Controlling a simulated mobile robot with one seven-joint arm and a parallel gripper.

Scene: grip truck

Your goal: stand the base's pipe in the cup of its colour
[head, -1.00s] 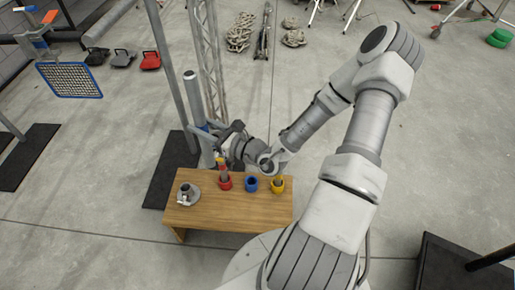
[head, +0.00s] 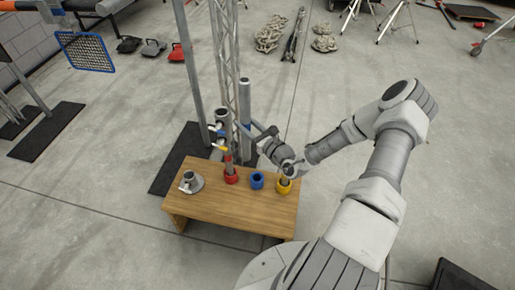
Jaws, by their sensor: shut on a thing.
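My gripper (head: 256,131) is shut on an upright grey pipe (head: 244,100) behind the table. A blue band shows low on the pipe; its lower end is partly hidden behind the table. Left of it stands the base (head: 222,118), a shorter grey tube with an open top and blue on its side. The red cup (head: 231,177), blue cup (head: 257,181) and yellow cup (head: 283,187) stand in a row on the table. The blue cup looks empty.
The wooden table (head: 225,205) also carries a small grey metal fitting (head: 191,182) at its left. A thin pole (head: 190,75) and a lattice truss (head: 223,60) rise behind. A black mat (head: 180,158) lies under the base.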

